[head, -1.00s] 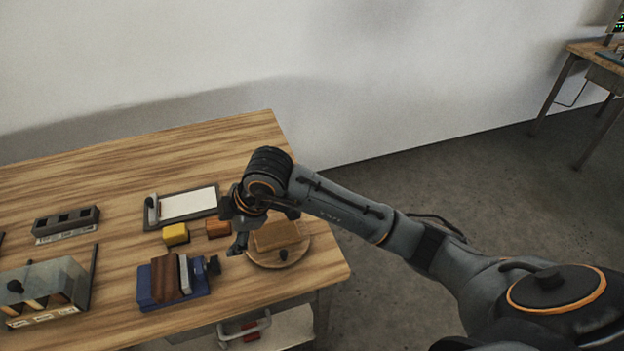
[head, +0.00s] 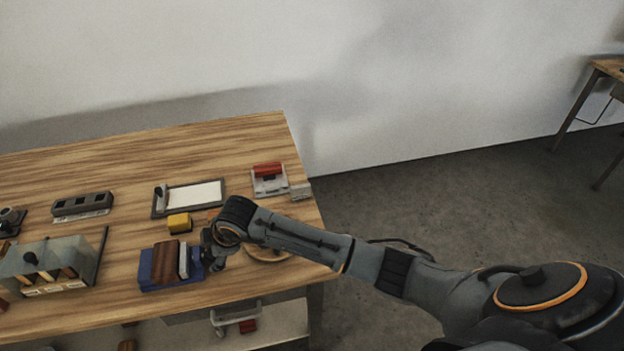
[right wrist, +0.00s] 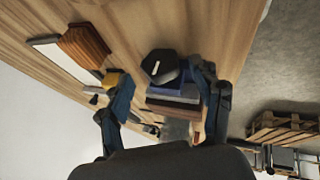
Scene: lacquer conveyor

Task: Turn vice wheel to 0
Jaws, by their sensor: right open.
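The blue vice (head: 150,284) stands near the front edge of the table, with a brown wooden block (head: 164,262) by its grey jaw (head: 184,262). Its wheel is hidden behind my gripper in the head view. In the right wrist view the wheel (right wrist: 162,68) is a dark faceted knob with a white mark, in front of the blue vice body. My right gripper (head: 213,262) is at the vice's right side. In the right wrist view the open gripper (right wrist: 166,77) has one finger on each side of the wheel; contact cannot be told. My left gripper is not in view.
A yellow block (head: 179,223) and a framed white board (head: 195,195) lie behind the vice. A round wooden board (head: 268,256) is partly hidden under my right arm. A grey box (head: 50,268) stands left of the vice. A red-and-grey device (head: 269,178) sits at the back right.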

